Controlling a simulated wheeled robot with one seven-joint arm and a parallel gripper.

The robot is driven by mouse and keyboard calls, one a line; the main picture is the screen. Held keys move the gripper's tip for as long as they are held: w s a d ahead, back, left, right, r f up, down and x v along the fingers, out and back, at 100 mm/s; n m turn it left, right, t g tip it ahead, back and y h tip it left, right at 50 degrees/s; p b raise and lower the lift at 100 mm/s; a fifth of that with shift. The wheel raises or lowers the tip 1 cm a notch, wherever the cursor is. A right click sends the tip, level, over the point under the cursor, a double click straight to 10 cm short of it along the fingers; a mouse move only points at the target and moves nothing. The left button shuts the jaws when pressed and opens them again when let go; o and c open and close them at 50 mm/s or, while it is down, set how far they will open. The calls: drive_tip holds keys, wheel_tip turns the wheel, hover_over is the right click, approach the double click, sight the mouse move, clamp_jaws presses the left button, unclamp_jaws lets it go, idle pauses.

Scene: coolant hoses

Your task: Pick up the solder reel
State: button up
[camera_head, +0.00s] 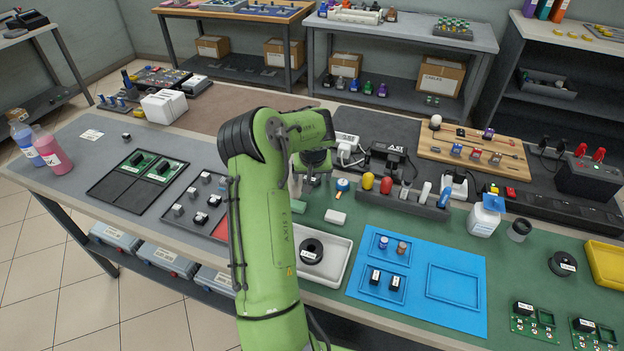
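Two black reel-like rings with white labels are in view, and the labels are too small to read, so I cannot tell which is the solder reel. One black reel (312,247) lies flat in a white tray (336,274) just right of my arm. The other black reel (563,264) lies on the green mat at the right, left of a yellow tray. A small blue-and-white round item (342,185) lies further back. My gripper (300,192) is above the bench behind my green arm, mostly hidden; its fingers are not clear.
A blue tray mat (457,318) with small bottles and black blocks lies right of the white tray. A grey rack (402,203) of coloured-handled tools stands behind it. A white jar (484,220) and a yellow tray (606,264) stand at the right.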

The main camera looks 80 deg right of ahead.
drive_tip(key=c, duration=1.2)
wheel_tip(320, 180, up, 10)
drive_tip(key=p, duration=0.3)
